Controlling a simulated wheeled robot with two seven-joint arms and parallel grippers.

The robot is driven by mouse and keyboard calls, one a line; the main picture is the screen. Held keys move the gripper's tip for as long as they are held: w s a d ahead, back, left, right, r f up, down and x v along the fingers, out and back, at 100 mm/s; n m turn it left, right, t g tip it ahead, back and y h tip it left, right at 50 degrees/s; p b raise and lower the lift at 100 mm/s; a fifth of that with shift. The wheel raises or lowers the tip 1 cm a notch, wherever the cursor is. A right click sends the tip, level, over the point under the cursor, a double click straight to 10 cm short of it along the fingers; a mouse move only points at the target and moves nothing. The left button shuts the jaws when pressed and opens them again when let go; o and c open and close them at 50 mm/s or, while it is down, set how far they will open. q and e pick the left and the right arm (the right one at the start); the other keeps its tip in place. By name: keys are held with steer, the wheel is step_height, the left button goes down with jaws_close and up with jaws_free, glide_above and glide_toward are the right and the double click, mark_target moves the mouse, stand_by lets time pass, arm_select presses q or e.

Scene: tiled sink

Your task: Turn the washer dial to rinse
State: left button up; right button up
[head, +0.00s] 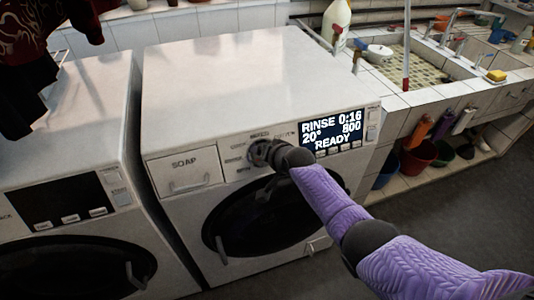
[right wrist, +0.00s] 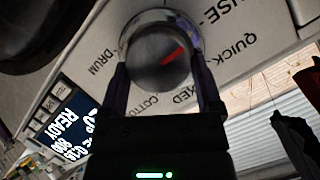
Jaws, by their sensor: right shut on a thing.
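The washer (head: 235,75) is white, with a round door and a control panel. Its display (head: 336,131) reads "RINSE 0:16", "20°", "800" and "READY"; part of it shows in the right wrist view (right wrist: 68,125). The silver dial (right wrist: 150,45) has a red mark pointing up and to the right in the right wrist view, towards the side with the "QUICK" label. My right gripper (right wrist: 160,72) is shut on the dial, one finger on each side. In the head view my right gripper (head: 260,153) covers most of the dial. My left gripper is not in view.
A second washer (head: 65,130) with a dark display stands at the left. Dark clothes (head: 25,65) hang above it. A tiled sink (head: 415,75) is at the right, with a white bottle (head: 337,18) by it and several pots below. The floor (head: 445,215) at the right is clear.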

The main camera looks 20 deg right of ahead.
steer(key=o, duration=1)
steer(key=shift+f, duration=0.15)
steer(key=shift+o, duration=0.2)
steer(key=shift+s+r+p, duration=0.25)
steer(key=shift+r+p, duration=0.2)
steer(key=shift+p, duration=0.05)
steer(key=p+v, duration=0.6)
steer(key=v, duration=0.3)
steer(key=shift+s, duration=0.15)
steer(key=shift+f, duration=0.1)
